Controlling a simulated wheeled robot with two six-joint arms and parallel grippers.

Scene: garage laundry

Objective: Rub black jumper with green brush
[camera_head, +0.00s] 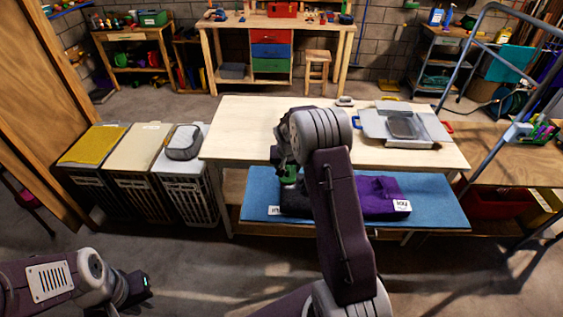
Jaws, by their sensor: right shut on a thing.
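A blue padded board (435,207) runs along the front of the wooden table. A folded black jumper (291,208) lies on it, mostly hidden behind my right arm. My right gripper (289,172) is over the jumper, shut on the green brush (289,177). Only a little green of the brush shows; I cannot tell whether it touches the jumper. My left gripper (138,288) is low at the left, away from the table, and I cannot tell whether it is open.
A folded purple garment (382,196) lies on the board just right of my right arm. The wooden table (250,130) behind holds a grey tray (440,127). Lidded hampers (135,148) stand at the left. A metal-framed ladder (472,60) stands at the right.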

